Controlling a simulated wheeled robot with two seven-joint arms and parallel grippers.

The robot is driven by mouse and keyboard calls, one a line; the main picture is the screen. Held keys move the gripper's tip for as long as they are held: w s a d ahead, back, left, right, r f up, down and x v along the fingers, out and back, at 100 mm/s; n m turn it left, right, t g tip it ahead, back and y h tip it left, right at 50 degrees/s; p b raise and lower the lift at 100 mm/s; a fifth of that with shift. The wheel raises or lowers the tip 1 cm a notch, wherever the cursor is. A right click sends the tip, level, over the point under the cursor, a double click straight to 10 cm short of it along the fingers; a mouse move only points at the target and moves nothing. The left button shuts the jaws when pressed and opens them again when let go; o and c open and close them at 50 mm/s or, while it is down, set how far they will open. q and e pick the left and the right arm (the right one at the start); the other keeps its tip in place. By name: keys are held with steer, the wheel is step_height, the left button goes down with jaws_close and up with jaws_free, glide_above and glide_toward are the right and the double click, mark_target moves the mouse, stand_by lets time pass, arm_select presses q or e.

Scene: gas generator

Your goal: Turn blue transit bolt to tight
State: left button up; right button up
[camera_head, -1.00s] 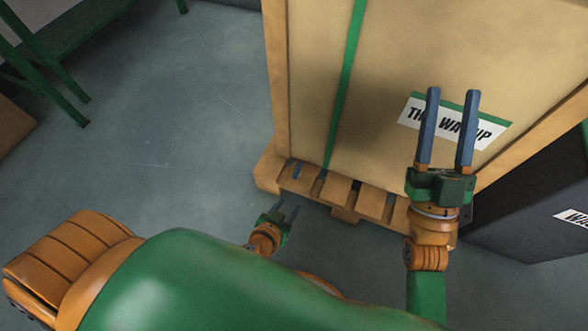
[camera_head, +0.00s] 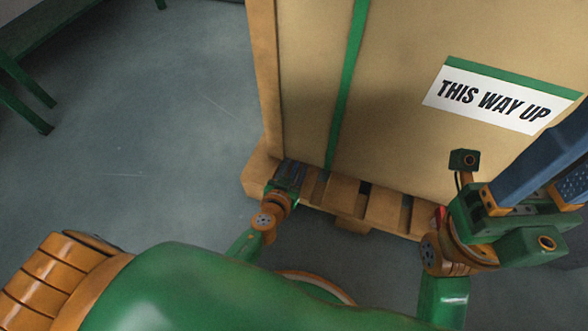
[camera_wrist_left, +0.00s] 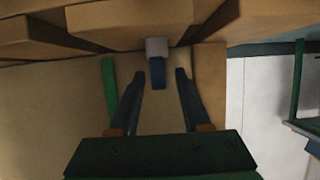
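The blue transit bolt (camera_wrist_left: 157,74) shows in the left wrist view, with a pale grey collar (camera_wrist_left: 157,47) at the wooden pallet's edge. My left gripper (camera_wrist_left: 160,76) is open, its two dark fingers on either side of the bolt's line in that view. I see no contact, and the depth between bolt and fingertips is hard to judge. In the head view my left gripper (camera_head: 289,171) is low at the crate's pallet corner, and the bolt is not discernible there. My right gripper (camera_head: 557,168) is at the right, its fingers apart and empty, with the tips cut off.
A tall wooden crate (camera_head: 400,60) with a green strap (camera_head: 348,85) and a THIS WAY UP label (camera_head: 497,95) stands on a slatted pallet (camera_head: 386,210). A green frame (camera_head: 30,85) stands at upper left. The floor (camera_head: 150,140) left of the crate is clear.

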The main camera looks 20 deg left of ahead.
arm_select(q)
jaws_close()
